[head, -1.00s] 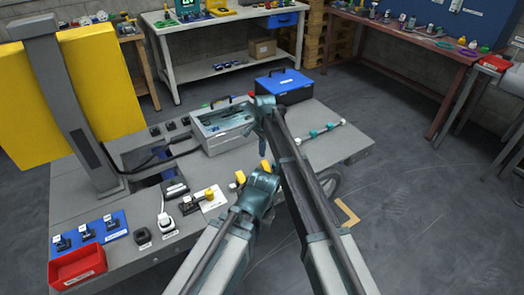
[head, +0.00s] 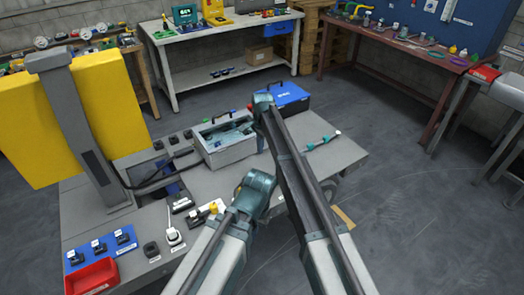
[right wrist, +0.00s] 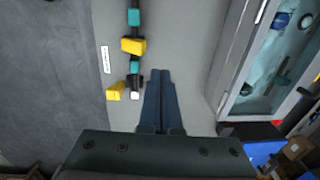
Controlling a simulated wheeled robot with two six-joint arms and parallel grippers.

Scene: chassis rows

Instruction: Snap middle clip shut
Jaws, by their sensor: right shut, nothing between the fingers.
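In the right wrist view a strip with teal blocks (right wrist: 132,68) runs up the left of the fingers. A yellow clip (right wrist: 133,46) stands out across it, and a second yellow clip (right wrist: 115,91) lies lower, beside a white piece (right wrist: 135,94). My right gripper (right wrist: 160,72) is shut and empty, its fingertips just right of the strip and apart from the upper yellow clip. In the head view the far end of the strip (head: 320,142) shows teal and white; my arms hide its nearer part. My left gripper cannot be seen.
An open grey case with tools (head: 228,150) stands on the table beside my right arm; it also shows at right in the wrist view (right wrist: 238,75). A blue box (head: 283,97) is behind. A red bin (head: 92,277) sits at the near left corner.

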